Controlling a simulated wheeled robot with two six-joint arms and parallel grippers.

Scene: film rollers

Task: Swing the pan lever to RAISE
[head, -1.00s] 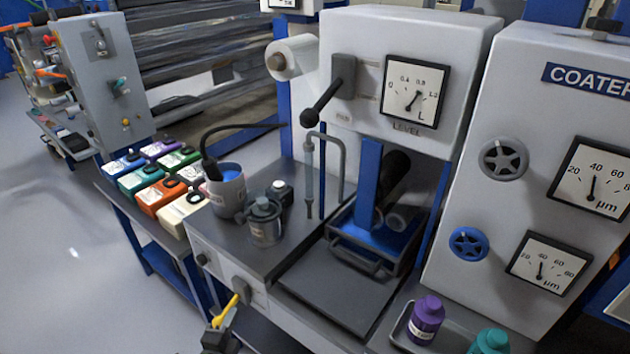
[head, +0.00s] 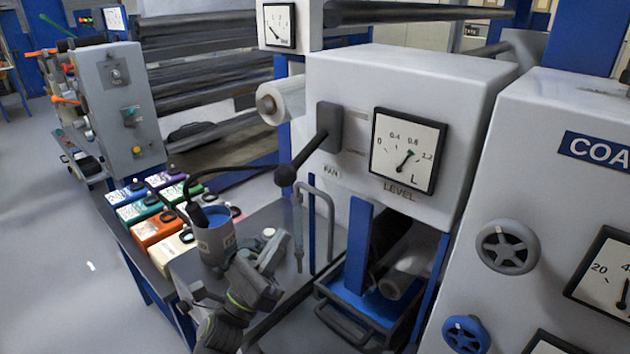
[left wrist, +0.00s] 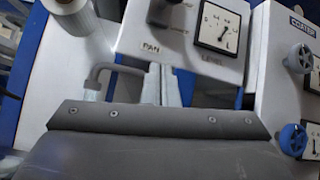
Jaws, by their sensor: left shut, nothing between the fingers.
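The pan lever (head: 309,151) is on the front of the grey-white machine housing, above the PAN label (head: 331,171). Its dark arm slants down and left from a dark hub to a round black knob (head: 286,174). The small markings beside the hub are too blurred to read. My left gripper (head: 272,252) is shut and empty, below and slightly left of the knob and apart from it. In the left wrist view, the PAN label (left wrist: 151,48) and part of the dark lever (left wrist: 162,12) show above my gripper's dark body. My right gripper is not in view.
A LEVEL gauge (head: 408,152) is right of the lever, and a white roll (head: 283,102) is left of it. Below stand a bent grey pipe (head: 328,222) and a blue pan (head: 365,305). A grey pot (head: 213,240) and several coloured containers (head: 155,230) stand left.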

